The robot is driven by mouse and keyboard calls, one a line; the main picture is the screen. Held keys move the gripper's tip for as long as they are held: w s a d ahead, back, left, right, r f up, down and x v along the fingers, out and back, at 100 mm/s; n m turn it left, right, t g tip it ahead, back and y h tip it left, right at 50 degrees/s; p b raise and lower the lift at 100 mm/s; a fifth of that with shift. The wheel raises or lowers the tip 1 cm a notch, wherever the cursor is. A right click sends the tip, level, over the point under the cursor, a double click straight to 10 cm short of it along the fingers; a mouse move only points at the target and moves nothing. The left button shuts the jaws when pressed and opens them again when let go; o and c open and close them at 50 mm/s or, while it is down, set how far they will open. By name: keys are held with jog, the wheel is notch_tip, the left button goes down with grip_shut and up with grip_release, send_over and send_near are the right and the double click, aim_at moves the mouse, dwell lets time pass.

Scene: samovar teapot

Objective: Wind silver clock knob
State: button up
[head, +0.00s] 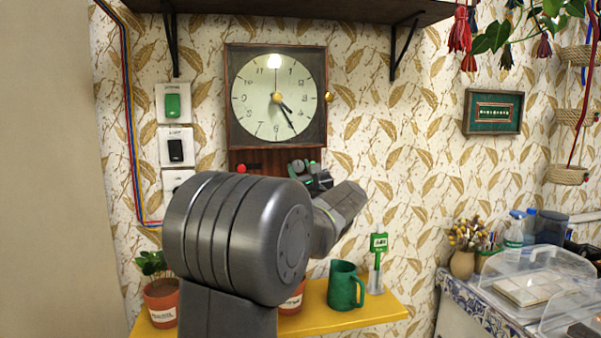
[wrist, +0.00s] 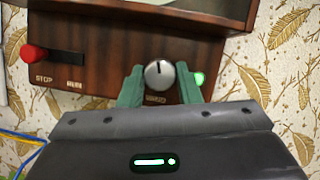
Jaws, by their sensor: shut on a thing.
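The silver clock knob (wrist: 159,74) sits on the dark wooden lower panel (wrist: 105,58) of the wall clock (head: 277,95), with a dark mark pointing up on its face. My gripper (wrist: 160,88) has its two green fingers on either side of the knob, shut on it. A label below the knob is partly covered. In the head view my gripper (head: 309,172) is at the panel's right part, and my arm hides the knob there.
A red slider (wrist: 35,54) marked STOP and RUN is left of the knob, and a green light (wrist: 199,78) glows at its right. Below the clock, a yellow shelf (head: 385,309) holds a green mug (head: 343,287) and plant pots. Wall switches (head: 174,104) are at the left.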

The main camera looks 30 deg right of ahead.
jog(key=shift+m+h, duration=0.3)
jog(key=shift+m, duration=0.5)
jog(key=o, duration=1)
jog(key=shift+c, duration=0.2)
jog(key=b+v, duration=0.1)
jog(key=v, duration=1.2)
jog(key=shift+s, duration=0.4)
jog(key=shift+w+a, duration=0.1)
jog(key=shift+w, duration=0.05)
jog(key=p+x, duration=0.1)
jog(key=x, duration=1.2)
jog(key=shift+w, duration=0.35)
